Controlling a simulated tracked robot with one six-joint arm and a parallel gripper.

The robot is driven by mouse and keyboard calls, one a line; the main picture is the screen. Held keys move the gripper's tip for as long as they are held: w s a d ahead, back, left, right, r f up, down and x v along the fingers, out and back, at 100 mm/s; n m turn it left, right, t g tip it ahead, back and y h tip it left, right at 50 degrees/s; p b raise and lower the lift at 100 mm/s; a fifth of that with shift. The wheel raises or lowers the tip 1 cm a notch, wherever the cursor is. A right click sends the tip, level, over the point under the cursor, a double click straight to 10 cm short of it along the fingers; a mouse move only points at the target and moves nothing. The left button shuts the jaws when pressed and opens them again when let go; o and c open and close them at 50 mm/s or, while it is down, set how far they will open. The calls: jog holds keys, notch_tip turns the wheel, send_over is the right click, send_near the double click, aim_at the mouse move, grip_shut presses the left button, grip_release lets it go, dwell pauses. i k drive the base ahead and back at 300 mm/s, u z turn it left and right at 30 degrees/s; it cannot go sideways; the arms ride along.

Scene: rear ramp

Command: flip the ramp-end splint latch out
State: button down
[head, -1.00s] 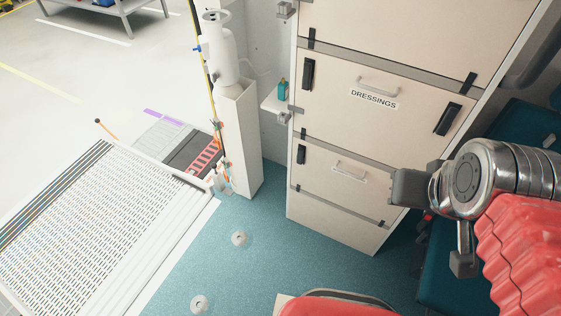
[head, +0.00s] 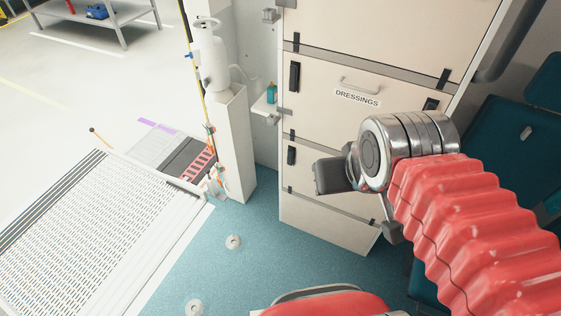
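The lower cabinet front (head: 315,208) has a black latch (head: 292,155) at its upper left, on the side towards the ramp (head: 95,235). The latch looks upright and flat against the panel. I cannot read a splint label; my gripper covers the middle of that panel. My gripper (head: 340,178), dark grey at the end of a chrome wrist, is in front of the cabinet, right of the latch and apart from it in the picture. Its fingers do not show clearly, and I see nothing held.
The DRESSINGS panel (head: 320,112) above has its own black latch (head: 294,76) on the left. A white post (head: 233,150) and a small shelf with a teal bottle (head: 271,94) stand left of the cabinet. A red seat (head: 330,305) is at the bottom. Teal floor (head: 235,275) lies clear between.

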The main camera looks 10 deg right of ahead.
aim_at(290, 152)
jog(key=u, duration=0.05)
jog(key=k, duration=0.5)
jog(key=u, duration=0.85)
jog(key=i, duration=1.3)
jog(key=z, duration=0.25)
